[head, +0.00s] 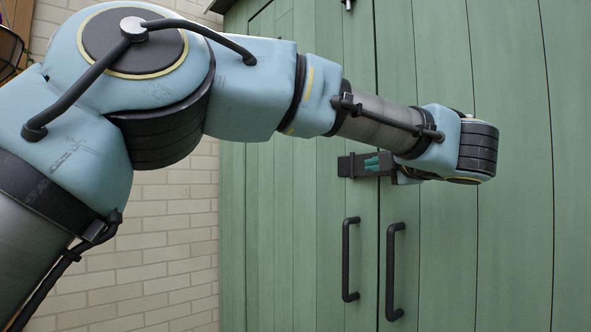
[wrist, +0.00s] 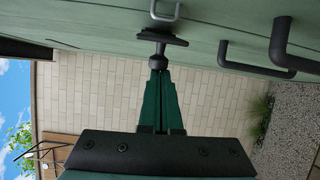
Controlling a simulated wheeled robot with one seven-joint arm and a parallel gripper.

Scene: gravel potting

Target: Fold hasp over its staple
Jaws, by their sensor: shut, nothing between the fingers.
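The hasp (wrist: 162,39), a dark plate with a round knob, stands at the doors and shows nearly edge-on in the wrist view. The staple (wrist: 165,13), a pale grey loop, is just above it in that picture. I cannot tell whether the plate touches the loop. My gripper (wrist: 160,76) is shut and empty, its green fingertips right at the knob. I cannot tell contact from a tiny gap. In the head view my gripper (head: 373,164) is at the door seam above the handles, beside dark hardware; the staple cannot be made out there.
Two black bar handles, left (head: 348,260) and right (head: 392,270), stick out from the green doors (head: 440,240) below my gripper. A pale brick wall (head: 165,215) stands to the left. The wrist view also shows gravel (wrist: 295,115) and a grass tuft (wrist: 262,115).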

